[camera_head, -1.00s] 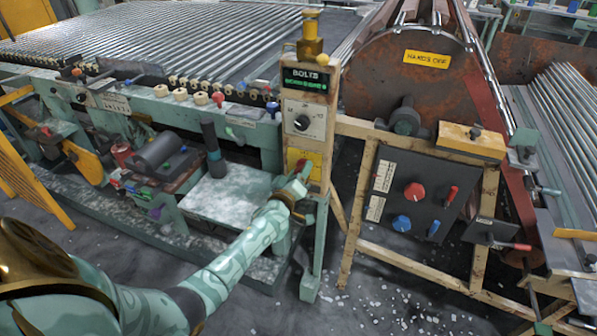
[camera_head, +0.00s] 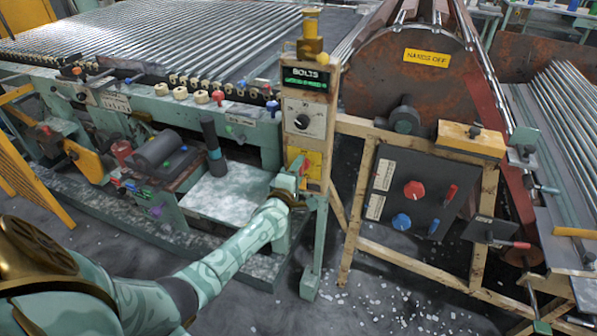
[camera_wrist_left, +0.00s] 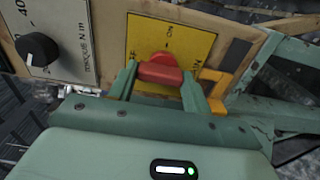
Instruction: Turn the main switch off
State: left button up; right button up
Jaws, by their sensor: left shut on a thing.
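The main switch is a red handle (camera_wrist_left: 160,73) on a yellow plate (camera_wrist_left: 145,35) in the left wrist view. The plate is marked ON beyond the handle, and another label at its left is partly hidden by a finger. In the head view the yellow plate (camera_head: 314,158) sits low on the wooden control post. My left gripper (camera_head: 298,178) is at that plate. In the left wrist view its two green fingers (camera_wrist_left: 160,84) are on either side of the red handle, shut on it. My right gripper is not in view.
A black torque dial (camera_head: 302,122) and a BOLTS display (camera_head: 305,78) are above the plate on the post. To the right, a dark panel (camera_head: 395,188) carries red and blue knobs. A machine bench (camera_head: 228,190) stands left of the post.

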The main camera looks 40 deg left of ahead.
pick_arm(q)
jog(key=shift+n, duration=0.3)
jog(key=o, duration=1)
jog(key=p+v, duration=0.4)
jog(key=v, duration=1.2)
jog(key=shift+s+d+p, duration=0.15)
jog(key=shift+p, duration=0.25)
